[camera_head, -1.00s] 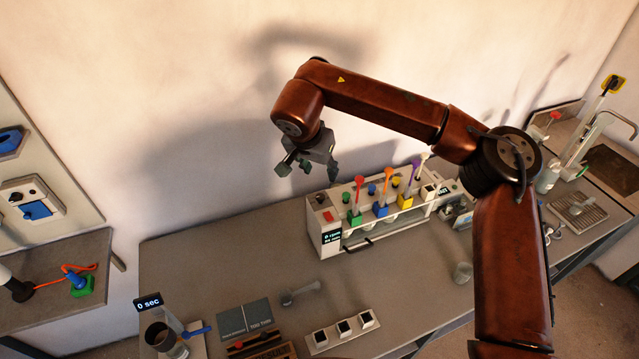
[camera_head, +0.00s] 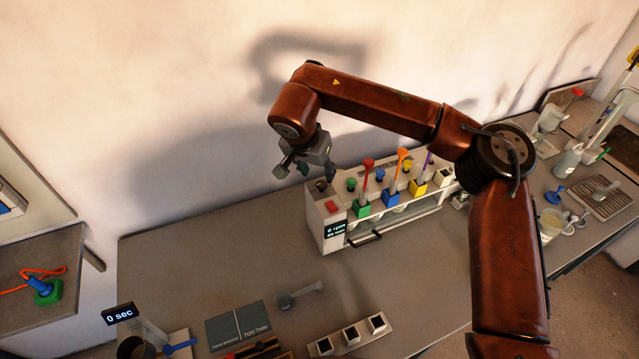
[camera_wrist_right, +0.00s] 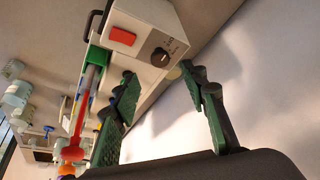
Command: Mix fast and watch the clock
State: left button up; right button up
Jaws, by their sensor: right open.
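The mixing machine (camera_head: 327,222) is a white box with a red button, a dark knob and a small display, standing against the wall. Its rack holds a green holder (camera_head: 361,208), a blue holder (camera_head: 390,198) and a yellow holder (camera_head: 418,187), with red, orange and purple stirrers standing in them. My right gripper (camera_head: 307,174) hangs open and empty above the machine's left end. In the right wrist view the open fingers (camera_wrist_right: 165,100) are near the machine's top, with the red button (camera_wrist_right: 122,36) and knob (camera_wrist_right: 160,56) showing. A timer (camera_head: 118,314) reads 0 sec at the front left. My left gripper is out of view.
A dark card (camera_head: 238,326) reading "TOO THIN", a grey scoop (camera_head: 300,294) and a strip with square wells (camera_head: 350,335) lie on the bench front. Cups and a grooved tray (camera_head: 603,198) stand at the right. The bench left of the machine is clear.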

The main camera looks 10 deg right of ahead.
aim_at(321, 184)
jog(key=x, duration=0.7)
jog(key=shift+f+b, duration=0.15)
jog(key=shift+b, duration=0.25)
jog(key=shift+c, duration=0.7)
grip_shut()
